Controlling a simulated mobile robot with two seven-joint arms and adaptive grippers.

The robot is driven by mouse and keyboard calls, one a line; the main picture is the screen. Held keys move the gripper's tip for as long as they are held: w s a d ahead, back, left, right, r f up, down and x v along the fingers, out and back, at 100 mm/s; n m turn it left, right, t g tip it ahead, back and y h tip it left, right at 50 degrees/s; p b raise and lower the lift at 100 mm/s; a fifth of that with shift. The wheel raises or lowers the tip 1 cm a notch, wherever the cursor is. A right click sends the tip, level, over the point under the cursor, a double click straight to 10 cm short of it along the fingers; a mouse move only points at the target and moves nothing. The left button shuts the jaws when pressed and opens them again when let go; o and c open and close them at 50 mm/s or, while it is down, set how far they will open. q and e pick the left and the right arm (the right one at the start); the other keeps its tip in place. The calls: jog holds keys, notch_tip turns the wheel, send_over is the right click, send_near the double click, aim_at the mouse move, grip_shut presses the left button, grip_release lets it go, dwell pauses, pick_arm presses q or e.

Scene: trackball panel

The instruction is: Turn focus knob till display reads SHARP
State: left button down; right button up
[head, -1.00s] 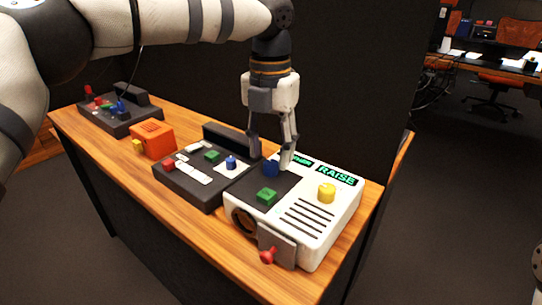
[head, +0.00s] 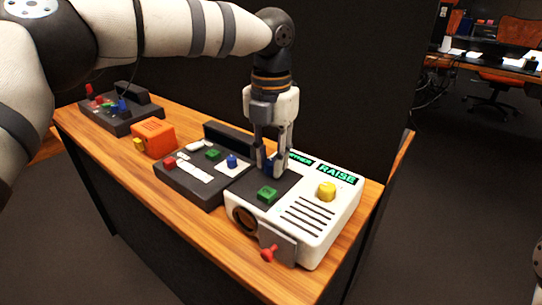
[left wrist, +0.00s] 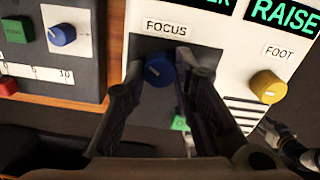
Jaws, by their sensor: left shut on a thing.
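The blue focus knob (left wrist: 158,70) sits on the dark plate of a white unit, under the label FOCUS. It also shows in the head view (head: 269,168), partly hidden by fingers. My left gripper (head: 273,170) points down at the knob and is shut on it, one finger on each side. The left display (head: 301,159) is partly covered; its green text ends in "THER". The right display (head: 336,175) reads RAISE. A part of my right arm (left wrist: 290,145) shows at the lower right of the left wrist view; its jaws are unclear.
A red-tipped lever (head: 268,254) sticks out in front. A dark panel (head: 187,190) with several controls stands left, then an orange box (head: 154,139).

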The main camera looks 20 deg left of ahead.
aim_at(271, 161)
pick_arm(q)
jog(key=m, duration=0.4)
jog(key=shift+p, duration=0.3)
jog(key=shift+m, duration=2.4)
jog(key=c, duration=1.3)
grip_release()
jog(key=shift+c, duration=0.2)
jog(key=shift+r, duration=0.1)
notch_tip(271, 161, up, 12)
